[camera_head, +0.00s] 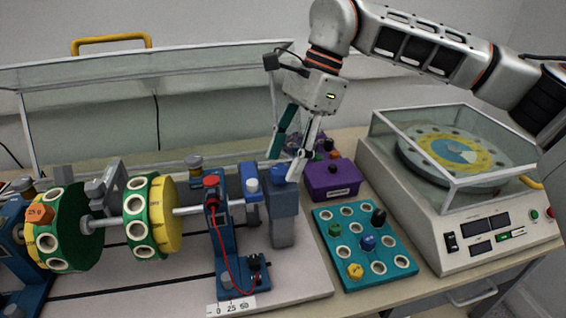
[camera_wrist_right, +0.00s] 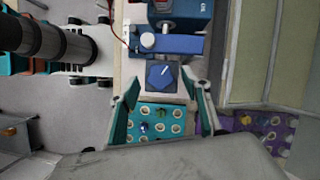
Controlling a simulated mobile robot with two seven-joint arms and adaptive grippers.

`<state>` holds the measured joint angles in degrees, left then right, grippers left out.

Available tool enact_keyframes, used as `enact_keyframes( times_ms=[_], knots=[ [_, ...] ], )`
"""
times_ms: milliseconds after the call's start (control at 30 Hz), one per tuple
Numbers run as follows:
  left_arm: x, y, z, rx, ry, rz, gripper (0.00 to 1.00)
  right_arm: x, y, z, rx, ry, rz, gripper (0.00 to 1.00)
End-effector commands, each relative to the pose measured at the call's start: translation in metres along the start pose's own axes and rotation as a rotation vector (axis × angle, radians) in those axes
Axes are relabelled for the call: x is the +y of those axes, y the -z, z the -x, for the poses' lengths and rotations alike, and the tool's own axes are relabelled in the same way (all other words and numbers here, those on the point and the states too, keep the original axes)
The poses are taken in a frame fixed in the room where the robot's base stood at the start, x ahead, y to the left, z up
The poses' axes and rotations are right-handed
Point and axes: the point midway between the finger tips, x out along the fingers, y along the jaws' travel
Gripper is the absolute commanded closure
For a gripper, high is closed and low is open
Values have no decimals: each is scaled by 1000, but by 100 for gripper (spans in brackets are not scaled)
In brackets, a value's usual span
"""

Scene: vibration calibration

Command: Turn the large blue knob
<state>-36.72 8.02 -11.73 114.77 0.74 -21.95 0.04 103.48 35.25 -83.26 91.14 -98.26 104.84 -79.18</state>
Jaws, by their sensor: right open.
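The large blue knob (camera_head: 279,175) sits on top of a grey-blue block (camera_head: 284,222) at the right end of the shaft rig. In the right wrist view the knob (camera_wrist_right: 160,75) shows from above as a blue shape with a white pointer line. My right gripper (camera_head: 287,162) is open and points down at the knob, with its fingers close to it. In the right wrist view the gripper (camera_wrist_right: 167,88) has its teal fingers spread left and right of the knob, apart from it. My left gripper is in neither view.
A teal tray (camera_head: 350,290) with round sockets and small knobs lies right of the block. A purple box (camera_head: 333,188) stands behind it. A turntable machine (camera_head: 455,215) under a clear cover stands at right. A blue stand (camera_head: 227,255) with a red cable stands left of the block.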

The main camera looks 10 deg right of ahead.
Motion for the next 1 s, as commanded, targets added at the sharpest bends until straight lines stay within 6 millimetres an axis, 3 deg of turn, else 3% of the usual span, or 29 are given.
enact_keyframes(
  times_ms=[133, 433, 467, 600, 1000],
  knots=[
    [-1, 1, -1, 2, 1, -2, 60, 0, 0, -12, 0, 1, 1, 52],
    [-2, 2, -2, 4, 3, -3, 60, 0, 0, -15, 0, 2, 0, 52],
    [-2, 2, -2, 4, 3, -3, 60, 0, 0, -15, 0, 2, 0, 55],
    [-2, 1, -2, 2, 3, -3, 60, 0, 0, -15, -1, 2, 0, 91],
    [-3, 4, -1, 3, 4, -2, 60, 1, -1, -14, -1, 18, -38, 91]
  ],
)
